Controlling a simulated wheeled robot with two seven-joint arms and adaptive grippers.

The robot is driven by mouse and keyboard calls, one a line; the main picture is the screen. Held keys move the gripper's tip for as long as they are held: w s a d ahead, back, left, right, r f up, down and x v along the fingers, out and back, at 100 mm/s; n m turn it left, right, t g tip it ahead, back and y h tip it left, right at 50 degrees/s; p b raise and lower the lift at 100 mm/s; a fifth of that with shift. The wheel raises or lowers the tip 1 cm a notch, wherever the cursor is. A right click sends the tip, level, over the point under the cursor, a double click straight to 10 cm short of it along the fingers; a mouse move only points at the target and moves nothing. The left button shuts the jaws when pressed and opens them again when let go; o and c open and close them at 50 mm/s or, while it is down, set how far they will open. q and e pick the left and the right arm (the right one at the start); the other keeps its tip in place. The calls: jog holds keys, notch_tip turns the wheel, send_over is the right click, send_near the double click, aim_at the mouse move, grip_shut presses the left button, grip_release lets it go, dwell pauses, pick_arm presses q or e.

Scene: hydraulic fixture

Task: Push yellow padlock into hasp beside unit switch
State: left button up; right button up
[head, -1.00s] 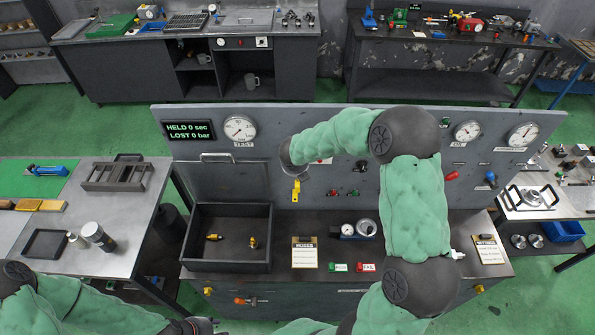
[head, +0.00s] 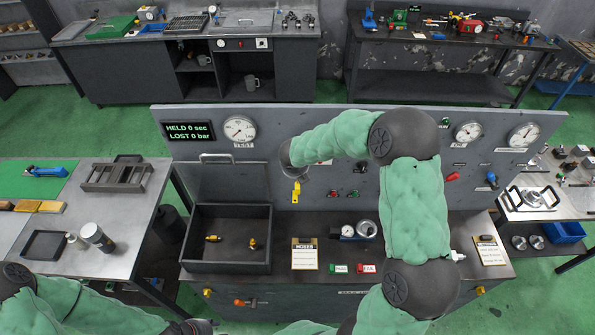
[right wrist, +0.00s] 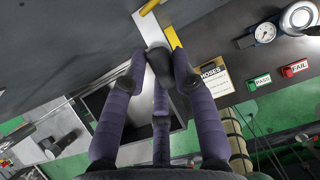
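A yellow piece (head: 296,191), probably the padlock, shows against the upright panel just below the end of my right arm. In the right wrist view a yellow strip (right wrist: 173,38) lies just past my fingertips, beside a pale strip (right wrist: 150,28); I cannot tell whether the yellow strip is the padlock. My right gripper (right wrist: 160,68) points at the panel with its fingers drawn together; whether they grip anything is unclear. In the head view my arm hides the gripper, and I cannot make out the hasp or unit switch. My left gripper (head: 195,326) is low at the bottom edge, partly cut off.
An open dark box (head: 226,267) with two small yellow-orange pieces stands on the bench left of the HOSES card (head: 305,254). PASS (head: 339,268) and FAIL (head: 367,268) blocks and a small gauge (head: 347,231) lie right of it. The panel (head: 285,118) carries gauges and coloured controls.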

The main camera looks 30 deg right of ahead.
jog(key=shift+o, duration=1)
jog(key=shift+r, duration=0.1)
jog(key=shift+s+r, duration=0.15)
jog(key=shift+r, duration=0.15)
jog(key=v, duration=1.1)
